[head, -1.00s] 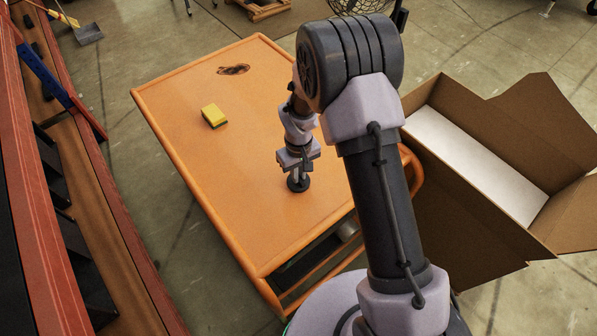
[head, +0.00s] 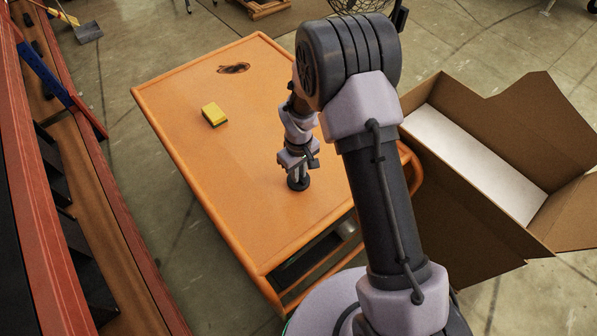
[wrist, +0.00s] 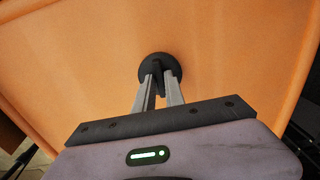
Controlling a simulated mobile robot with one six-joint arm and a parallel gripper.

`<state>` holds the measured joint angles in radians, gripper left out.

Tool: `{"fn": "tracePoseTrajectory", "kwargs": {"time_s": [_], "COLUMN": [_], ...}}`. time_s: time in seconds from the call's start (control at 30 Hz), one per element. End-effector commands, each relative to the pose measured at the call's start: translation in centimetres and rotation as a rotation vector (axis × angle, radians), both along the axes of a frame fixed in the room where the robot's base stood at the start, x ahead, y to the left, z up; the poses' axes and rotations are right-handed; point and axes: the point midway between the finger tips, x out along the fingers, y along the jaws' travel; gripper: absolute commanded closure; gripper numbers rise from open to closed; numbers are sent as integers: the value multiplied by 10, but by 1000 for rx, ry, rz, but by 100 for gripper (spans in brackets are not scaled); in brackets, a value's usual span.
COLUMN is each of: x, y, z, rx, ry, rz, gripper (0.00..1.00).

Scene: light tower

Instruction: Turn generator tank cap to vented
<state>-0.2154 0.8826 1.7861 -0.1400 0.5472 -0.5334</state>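The generator tank cap (head: 299,185) is a round black cap with a raised ridge on the orange top panel (head: 215,175). It also shows in the wrist view (wrist: 148,62). My gripper (wrist: 159,82) points down at the cap, with one grey finger on each side of the ridge. The fingers look closed on the ridge, with only a narrow dark strip between them. In the head view, my gripper (head: 298,174) stands upright over the cap. Any marks on the cap are too small or hidden to read.
A yellow sponge (head: 213,115) lies on the panel, left of my arm. A dark stain (head: 233,68) is near the far edge. An open cardboard box (head: 470,195) stands at the right. A red-brown shelf (head: 125,235) runs along the left. The panel around the cap is clear.

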Motion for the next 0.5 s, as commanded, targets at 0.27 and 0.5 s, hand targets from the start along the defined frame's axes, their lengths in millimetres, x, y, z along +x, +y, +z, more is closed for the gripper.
{"fn": "tracePoseTrajectory", "kwargs": {"time_s": [0.27,0.5], "x": [0,1], "y": [0,0], "z": [0,15], "rx": [0,0], "ry": [0,-2], "rz": [-1,-1], "gripper": [67,67]}}
